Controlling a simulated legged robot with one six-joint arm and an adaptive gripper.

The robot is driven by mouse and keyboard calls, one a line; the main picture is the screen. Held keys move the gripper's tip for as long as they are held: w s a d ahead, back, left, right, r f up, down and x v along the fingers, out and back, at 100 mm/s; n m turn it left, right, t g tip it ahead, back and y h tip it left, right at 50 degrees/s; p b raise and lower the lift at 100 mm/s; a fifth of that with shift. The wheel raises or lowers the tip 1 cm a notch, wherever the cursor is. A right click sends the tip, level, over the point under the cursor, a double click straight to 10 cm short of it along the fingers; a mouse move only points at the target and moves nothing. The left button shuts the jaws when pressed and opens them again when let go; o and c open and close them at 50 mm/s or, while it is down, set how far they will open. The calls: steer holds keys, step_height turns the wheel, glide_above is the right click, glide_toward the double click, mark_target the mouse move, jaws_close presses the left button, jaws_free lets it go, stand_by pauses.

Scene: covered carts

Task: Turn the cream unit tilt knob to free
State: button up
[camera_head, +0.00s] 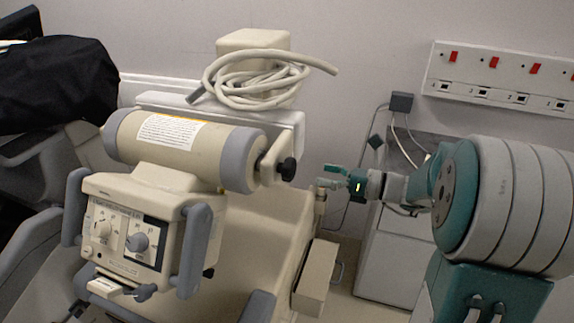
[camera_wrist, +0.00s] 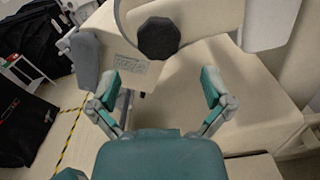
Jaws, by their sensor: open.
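The cream unit (camera_head: 170,140) is a cream cylinder with grey end bands above a control panel. Its black tilt knob (camera_head: 287,169) sticks out from the right end, on a cream bracket. My gripper (camera_head: 328,177) is open and empty, to the right of the knob, with a gap between them. In the wrist view the dark, many-sided knob (camera_wrist: 158,38) is seen face-on, above and between my two spread teal fingertips (camera_wrist: 162,88). The fingers do not touch it. I cannot read a mark for the knob's setting.
A coiled cream hose (camera_head: 258,80) lies on top of the cart behind the unit. Black covered equipment (camera_head: 60,85) stands at the left. A wall socket panel (camera_head: 500,78) and a grey-white cabinet (camera_head: 390,262) are at the right. Grey handles (camera_head: 193,250) flank the control panel.

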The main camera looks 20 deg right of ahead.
mark_target(295, 169)
steer(key=x, duration=0.8)
steer(key=shift+a, duration=0.15)
steer(key=c, duration=1)
